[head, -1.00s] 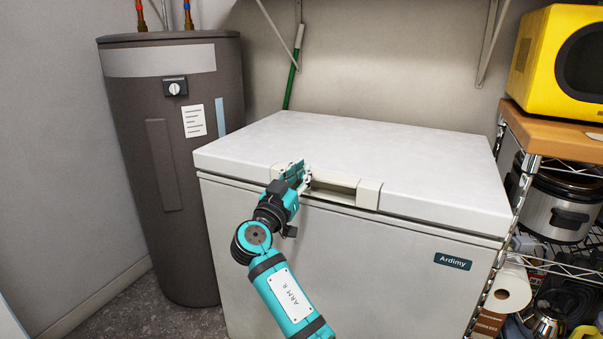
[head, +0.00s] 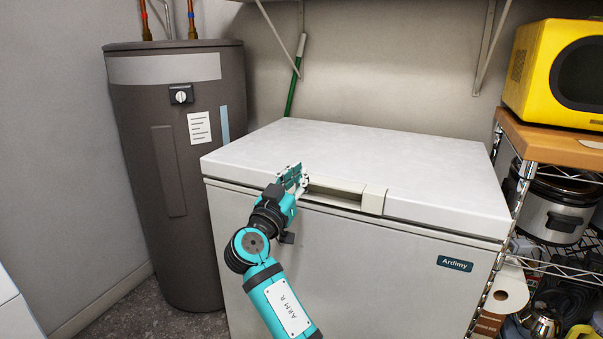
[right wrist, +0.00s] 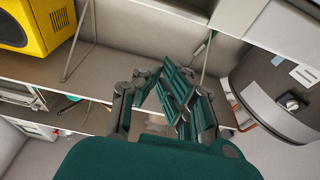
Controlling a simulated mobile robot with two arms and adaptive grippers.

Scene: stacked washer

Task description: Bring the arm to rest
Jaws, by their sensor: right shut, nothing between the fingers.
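My right arm, teal and black, reaches up from the bottom of the head view. Its right gripper (head: 292,178) is at the front edge of the white chest freezer (head: 345,255), by the left end of the handle recess (head: 334,195). The freezer lid is shut. In the right wrist view the fingers of the right gripper (right wrist: 178,85) are together with nothing between them. I cannot tell whether the gripper touches the handle or is just in front of it. My left gripper is not in view.
A grey water heater (head: 176,230) stands left of the freezer. A wire shelf on the right holds a yellow microwave (head: 535,65), a slow cooker (head: 556,212) and a paper roll (head: 506,288). A green-handled pole (head: 291,92) leans on the wall behind. Some floor shows at the lower left.

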